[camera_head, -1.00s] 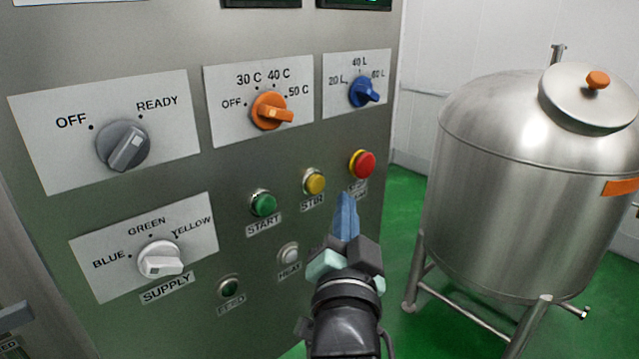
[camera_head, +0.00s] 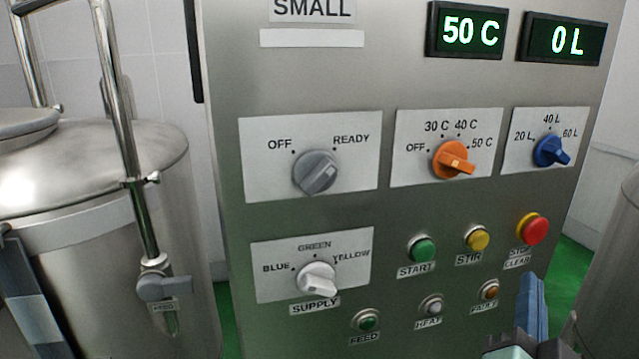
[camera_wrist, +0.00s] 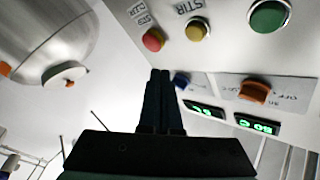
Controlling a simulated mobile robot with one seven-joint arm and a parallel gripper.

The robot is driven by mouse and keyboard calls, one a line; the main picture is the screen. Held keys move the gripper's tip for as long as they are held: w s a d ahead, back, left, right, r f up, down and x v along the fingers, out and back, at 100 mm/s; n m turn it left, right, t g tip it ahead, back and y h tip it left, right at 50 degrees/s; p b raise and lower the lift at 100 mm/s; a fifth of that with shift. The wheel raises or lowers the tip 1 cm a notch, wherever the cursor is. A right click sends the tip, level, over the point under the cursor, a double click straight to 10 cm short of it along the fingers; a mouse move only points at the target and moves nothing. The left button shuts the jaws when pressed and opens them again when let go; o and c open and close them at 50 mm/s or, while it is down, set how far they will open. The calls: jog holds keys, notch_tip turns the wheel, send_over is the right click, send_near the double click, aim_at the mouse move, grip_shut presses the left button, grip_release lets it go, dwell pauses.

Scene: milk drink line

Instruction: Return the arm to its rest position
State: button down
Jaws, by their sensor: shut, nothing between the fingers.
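My gripper (camera_head: 533,306) shows at the lower right of the head view, its blue fingers pointing up, in front of the lower right part of the control panel (camera_head: 440,215). In the wrist view the fingers (camera_wrist: 159,88) are together and empty. The panel's stop/clear button (camera_head: 533,229), red on a yellow ring, is above the fingertips in the head view. I cannot tell the exact gap between the fingers and the panel. The rest of my arm is mostly out of the picture.
The panel carries a grey knob (camera_head: 317,172), an orange knob (camera_head: 454,160), a blue knob (camera_head: 551,152) and a white supply knob (camera_head: 317,279). Displays read 50 C (camera_head: 466,30) and 0 L (camera_head: 563,39). A steel tank (camera_head: 100,180) with a feed valve (camera_head: 165,287) stands at left.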

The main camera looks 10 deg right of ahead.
jog(key=w+a+r+n+t+y+b, duration=0.1)
jog(key=w+a+r+n+t+y, duration=0.2)
jog(key=a+r, duration=0.4)
jog(key=a+r+n+t+y, duration=0.1)
jog(key=a+r+n+t, duration=0.3)
jog(key=a+r, duration=0.35)
jog(key=s+a+r+n+t+y, duration=0.2)
jog(key=s+a+r+n+y, duration=0.1)
jog(key=a, duration=0.4)
jog(key=s+a+r+n+t+y+b, duration=0.1)
jog(key=s+a+r+n+t+y, duration=0.2)
jog(key=a+r+n+y, duration=0.2)
jog(key=a+r, duration=0.3)
jog(key=shift+t+y, duration=0.3)
jog(key=shift+y, duration=0.1)
jog(key=shift+f, duration=0.1)
